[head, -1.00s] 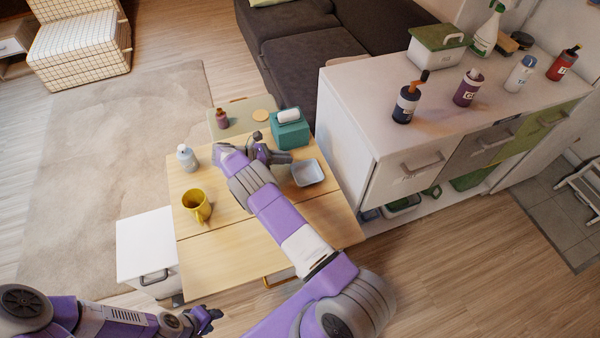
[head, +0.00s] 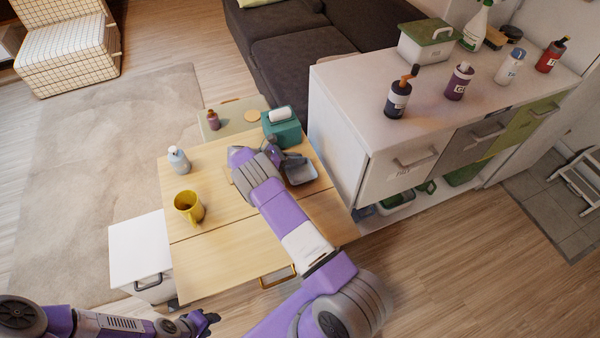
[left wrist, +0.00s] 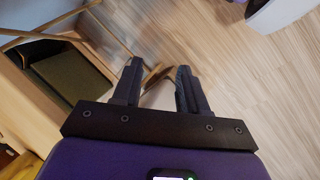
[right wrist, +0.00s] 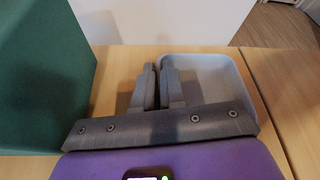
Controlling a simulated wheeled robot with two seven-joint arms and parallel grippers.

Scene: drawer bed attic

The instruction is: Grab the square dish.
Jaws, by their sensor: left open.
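The square dish (head: 301,171) is pale grey and shallow, upright on the right part of the wooden table. My right gripper (head: 293,161) is low at its left side and covers part of it in the head view. In the right wrist view, the dish (right wrist: 215,85) is right of and behind the fingers. The right gripper's fingers (right wrist: 158,66) are close together at the dish's left wall, one on either side of it; whether they press on it is unclear. My left gripper (head: 211,318) is open and empty, off the table's front, above the floor (left wrist: 155,72).
A teal box (head: 283,129) stands just behind the dish and close to the right gripper's left side in its wrist view (right wrist: 40,75). A yellow mug (head: 188,207) and a pump bottle (head: 178,160) stand on the left. A white cabinet (head: 350,130) rises at the right.

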